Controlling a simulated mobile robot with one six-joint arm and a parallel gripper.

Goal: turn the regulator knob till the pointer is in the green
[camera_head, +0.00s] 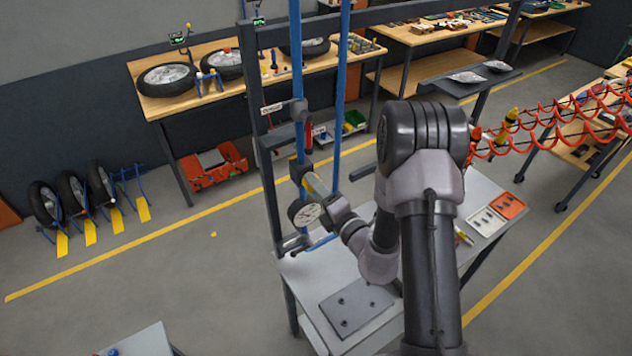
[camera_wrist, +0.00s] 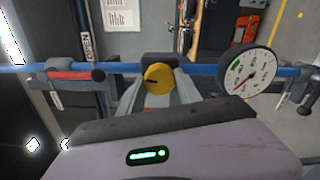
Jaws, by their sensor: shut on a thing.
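The yellow regulator knob (camera_wrist: 158,79) sits on a dark body on the blue pipe (camera_wrist: 120,68) in the wrist view. My gripper (camera_wrist: 159,88) is shut on it, one grey finger at each side. The round white gauge (camera_wrist: 250,72) is on the pipe to the right. Its red pointer lies at the lower left of the dial, outside the green band, which is at the upper left. In the head view the gauge (camera_head: 304,213) is beside my gripper (camera_head: 320,190); the knob there is mostly hidden.
A red lever valve (camera_wrist: 68,75) sits on the pipe left of the knob, beside an OPEN label. A grey table (camera_head: 300,275) with a flat plate (camera_head: 357,306) stands below my arm. Blue uprights (camera_head: 340,90) and a dark post stand close behind my gripper.

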